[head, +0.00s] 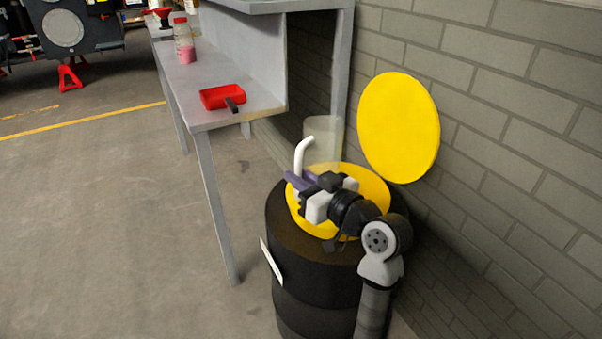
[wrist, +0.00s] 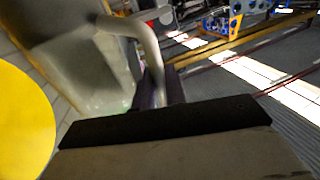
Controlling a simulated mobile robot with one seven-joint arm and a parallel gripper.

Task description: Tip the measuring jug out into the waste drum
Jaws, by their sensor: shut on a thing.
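The measuring jug (head: 324,137) is a pale, see-through vessel with a white curved handle. It is held over the waste drum (head: 318,268) and looks close to upright in the head view. The drum is black with a yellow top (head: 375,187), and its round yellow lid (head: 399,127) stands raised against the wall side. My gripper (head: 298,183) has purple fingers and is shut on the lower part of the handle. In the wrist view the jug (wrist: 75,55) fills the upper left, with the fingers (wrist: 158,88) at its handle. The jug's contents cannot be made out clearly.
A grey workbench (head: 222,110) stands left of the drum. It carries a red dustpan-like tray (head: 222,97) and a bottle with pink contents (head: 184,42). A brick wall (head: 500,130) closes the right side. The floor at left is open.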

